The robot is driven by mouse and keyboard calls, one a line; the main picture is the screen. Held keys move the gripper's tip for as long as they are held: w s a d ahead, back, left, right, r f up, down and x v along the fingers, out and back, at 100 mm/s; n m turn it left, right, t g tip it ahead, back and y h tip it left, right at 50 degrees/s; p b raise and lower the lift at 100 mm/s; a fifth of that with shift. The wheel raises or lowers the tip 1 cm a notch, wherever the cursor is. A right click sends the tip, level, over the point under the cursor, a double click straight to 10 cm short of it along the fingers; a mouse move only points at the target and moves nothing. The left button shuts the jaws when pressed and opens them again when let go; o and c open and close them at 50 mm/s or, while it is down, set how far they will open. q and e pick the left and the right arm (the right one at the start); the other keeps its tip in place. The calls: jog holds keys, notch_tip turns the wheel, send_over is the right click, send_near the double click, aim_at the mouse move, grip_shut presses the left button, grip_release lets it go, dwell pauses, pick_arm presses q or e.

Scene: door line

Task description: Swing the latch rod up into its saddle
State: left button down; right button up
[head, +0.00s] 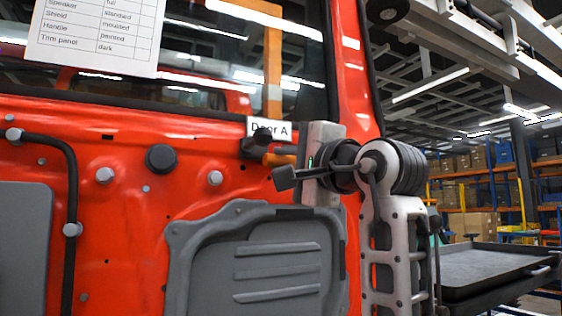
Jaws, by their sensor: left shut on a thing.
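I cannot make out the saddle for certain. My right gripper is not in view.
A grey moulded panel (275,255) is fixed to the door below the gripper. Black and grey knobs (161,158) and a black bent tube (69,190) stand out at left. A dark tray (490,268) is at right, with shelves of boxes (470,225) behind.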

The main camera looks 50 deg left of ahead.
pick_arm(q)
jog(key=shift+r, duration=0.25)
jog(key=c, duration=1.3)
grip_release()
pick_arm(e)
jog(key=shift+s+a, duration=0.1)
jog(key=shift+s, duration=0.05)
pick_arm(q)
jog(key=shift+f, duration=0.1)
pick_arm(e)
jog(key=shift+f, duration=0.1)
pick_arm(q)
jog(key=shift+d, duration=0.1)
jog(key=shift+d+f, duration=0.2)
jog(key=shift+d, duration=0.15)
jog(key=b+v, duration=0.3)
jog(key=v, duration=1.2)
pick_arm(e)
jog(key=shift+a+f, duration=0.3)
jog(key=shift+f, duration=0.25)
